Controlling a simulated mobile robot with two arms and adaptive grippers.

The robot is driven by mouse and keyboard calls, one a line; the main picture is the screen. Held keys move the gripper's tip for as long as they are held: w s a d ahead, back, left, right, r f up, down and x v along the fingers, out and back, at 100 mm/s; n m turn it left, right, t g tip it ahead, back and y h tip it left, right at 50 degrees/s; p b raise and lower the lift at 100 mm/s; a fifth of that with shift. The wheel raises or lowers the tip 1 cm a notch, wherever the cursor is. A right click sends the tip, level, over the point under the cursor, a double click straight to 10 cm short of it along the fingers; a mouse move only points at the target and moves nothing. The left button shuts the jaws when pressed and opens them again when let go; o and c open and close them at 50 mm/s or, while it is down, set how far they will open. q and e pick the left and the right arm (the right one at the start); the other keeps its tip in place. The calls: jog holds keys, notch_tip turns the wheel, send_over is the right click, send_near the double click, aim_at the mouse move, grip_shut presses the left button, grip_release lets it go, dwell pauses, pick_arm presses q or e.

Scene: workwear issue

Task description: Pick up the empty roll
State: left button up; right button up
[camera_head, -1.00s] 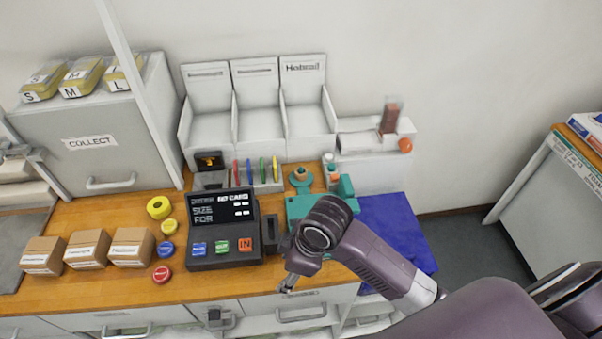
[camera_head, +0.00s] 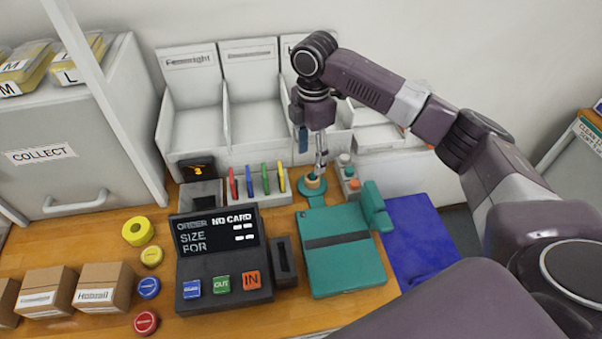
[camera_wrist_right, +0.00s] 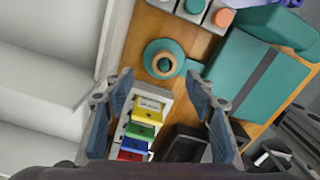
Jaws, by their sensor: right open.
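A small tan cardboard-coloured ring (camera_head: 313,181), which looks like the empty roll, sits on a round teal holder (camera_head: 312,194) at the back of the counter. In the right wrist view the roll (camera_wrist_right: 164,63) shows from above, with a dark hollow middle. My right gripper (camera_head: 320,166) points down just above the roll and partly covers it in the head view. In the right wrist view its two fingers (camera_wrist_right: 160,90) are spread wide and empty, with the roll beyond and between them. My left gripper is out of view.
A rack of coloured cards (camera_head: 257,187) stands left of the holder, and a teal flat device (camera_head: 342,255) lies in front. White bins (camera_head: 255,115) rise behind. A black order terminal (camera_head: 222,258) stands front left.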

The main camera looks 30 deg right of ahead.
aim_at(313, 172)
jog(key=f, duration=0.1)
jog(key=s+f+p, duration=0.1)
jog(key=f+p, duration=0.1)
jog(key=shift+s+d, duration=0.1)
jog(key=shift+s, duration=0.2)
jog(key=f, duration=0.1)
jog(key=f+p, duration=0.1)
jog(key=f, duration=0.1)
jog(key=shift+w, duration=0.4)
jog(key=shift+f, duration=0.4)
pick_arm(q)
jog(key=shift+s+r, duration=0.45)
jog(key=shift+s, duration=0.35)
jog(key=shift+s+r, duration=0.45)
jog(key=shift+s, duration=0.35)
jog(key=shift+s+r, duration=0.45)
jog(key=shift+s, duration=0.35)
pick_arm(e)
jog(key=shift+r, duration=0.1)
jog(key=c, duration=0.8)
